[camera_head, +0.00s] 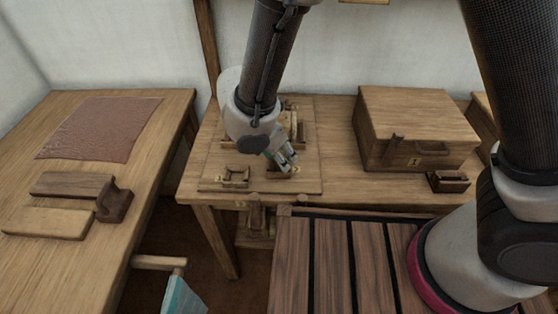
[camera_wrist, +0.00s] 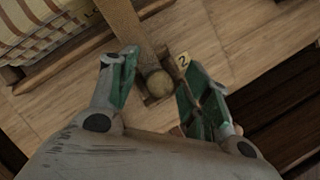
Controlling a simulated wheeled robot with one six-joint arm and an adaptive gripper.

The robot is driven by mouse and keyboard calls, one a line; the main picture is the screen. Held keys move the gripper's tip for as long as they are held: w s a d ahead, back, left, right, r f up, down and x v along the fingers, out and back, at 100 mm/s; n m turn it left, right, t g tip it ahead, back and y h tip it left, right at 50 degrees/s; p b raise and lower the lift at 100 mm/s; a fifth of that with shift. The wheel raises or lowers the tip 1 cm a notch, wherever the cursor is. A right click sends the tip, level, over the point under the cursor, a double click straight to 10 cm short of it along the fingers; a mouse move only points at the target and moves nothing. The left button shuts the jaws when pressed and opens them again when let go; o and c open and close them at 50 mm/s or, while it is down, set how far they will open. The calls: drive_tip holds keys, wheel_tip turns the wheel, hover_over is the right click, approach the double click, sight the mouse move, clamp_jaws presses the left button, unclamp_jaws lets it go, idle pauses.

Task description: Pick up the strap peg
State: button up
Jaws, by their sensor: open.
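My gripper (camera_head: 284,160) is low over the wooden board (camera_head: 218,163) on the middle table. In the wrist view its two green-padded fingers (camera_wrist: 157,58) stand apart. Between them is a brownish wooden piece with a rounded end (camera_wrist: 158,84), which looks like the strap peg, in a small dark holder beside a "2" label (camera_wrist: 184,61). I see room on both sides of it and cannot tell of any contact. In the head view my gripper and arm mostly hide this spot.
A small wooden holder (camera_head: 235,177) sits at the board's front left. A lidded wooden box (camera_head: 413,130) and a small dark box (camera_head: 448,181) stand to the right. In the wrist view a patterned striped block (camera_wrist: 45,30) lies at upper left. The slatted surface (camera_head: 345,260) is in front.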

drive_tip(key=c, duration=0.9)
drive_tip(key=shift+c, duration=0.2)
